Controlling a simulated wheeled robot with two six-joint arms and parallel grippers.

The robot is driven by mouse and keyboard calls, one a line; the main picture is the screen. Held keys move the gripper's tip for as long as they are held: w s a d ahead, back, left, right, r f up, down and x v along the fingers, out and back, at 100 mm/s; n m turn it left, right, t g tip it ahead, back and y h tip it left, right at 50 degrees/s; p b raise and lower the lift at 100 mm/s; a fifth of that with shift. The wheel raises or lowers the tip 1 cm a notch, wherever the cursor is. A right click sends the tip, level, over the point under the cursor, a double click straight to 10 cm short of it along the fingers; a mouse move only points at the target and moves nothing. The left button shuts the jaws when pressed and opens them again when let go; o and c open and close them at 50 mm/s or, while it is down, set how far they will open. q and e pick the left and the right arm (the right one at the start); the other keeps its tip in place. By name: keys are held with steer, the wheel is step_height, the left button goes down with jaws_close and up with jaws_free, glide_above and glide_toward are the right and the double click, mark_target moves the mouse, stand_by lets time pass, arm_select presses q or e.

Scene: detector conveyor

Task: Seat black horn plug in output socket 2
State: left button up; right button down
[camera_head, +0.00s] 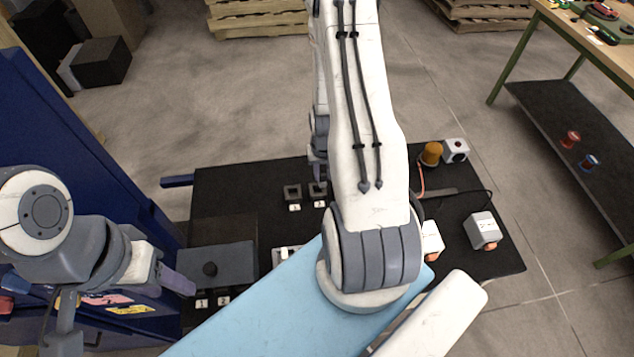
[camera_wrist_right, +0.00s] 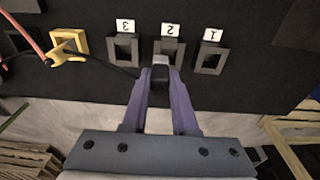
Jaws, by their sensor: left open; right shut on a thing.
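In the right wrist view, my right gripper (camera_wrist_right: 160,80) is shut on the small black horn plug (camera_wrist_right: 160,72). The plug is at the near edge of output socket 2 (camera_wrist_right: 170,47), a square dark frame; I cannot tell whether it touches. A black cable runs left from the plug area. Sockets 1 (camera_wrist_right: 209,58) and 3 (camera_wrist_right: 123,48) stand on either side. In the head view, socket 2 (camera_head: 318,187) shows beside my right gripper (camera_head: 318,170), which is partly hidden by its arm. My left gripper (camera_head: 178,280) is open and empty, left of the grey box.
A yellow plug (camera_wrist_right: 70,47) with a red cable sits left of socket 3. The board (camera_head: 245,180) also carries an amber lamp (camera_head: 432,153), a white box (camera_head: 456,150), a grey-white box (camera_head: 482,231) and a grey box (camera_head: 218,266). A blue cabinet (camera_head: 70,170) stands left.

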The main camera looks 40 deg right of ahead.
steer(key=f, duration=0.1)
steer(key=f+p, duration=0.1)
steer(key=w+a+f, duration=0.1)
steer(key=f, duration=0.1)
steer(key=shift+f+p, duration=0.1)
steer(key=shift+p, duration=0.2)
steer(key=shift+f, duration=0.45)
steer(key=c, duration=0.9)
jaws_free()
steer(key=shift+o, duration=1.1)
steer(key=shift+d+r, duration=0.1)
